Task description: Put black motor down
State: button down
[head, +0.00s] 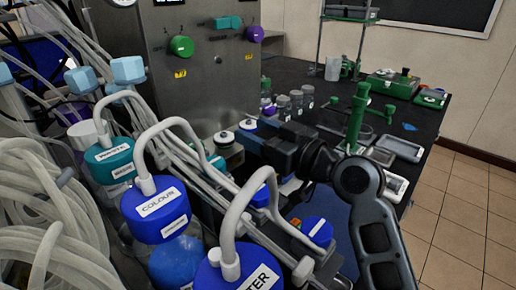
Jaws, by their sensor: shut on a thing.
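My gripper (268,150) reaches in from the right, pointing left, at the middle of the head view. It is shut on a dark block-like thing, which I take to be the black motor (247,141). The fingers and the motor are both dark, so their outlines are hard to tell apart. The motor is close to the vessel tops in front of the steel cabinet. I cannot tell whether it touches anything below it.
Blue-capped bottles (157,208) with thick pale tubes stand in front, left of my arm. The steel cabinet (205,80) rises behind. Small jars (283,106), a green stand (356,115) and grey trays (400,147) are on the black bench (425,116). Open tiled floor is at right.

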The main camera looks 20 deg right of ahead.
jog(key=shift+f, duration=2.05)
jog(key=shift+c, duration=1.7)
grip_release()
jog(key=b+v, duration=0.2)
jog(key=v, duration=1)
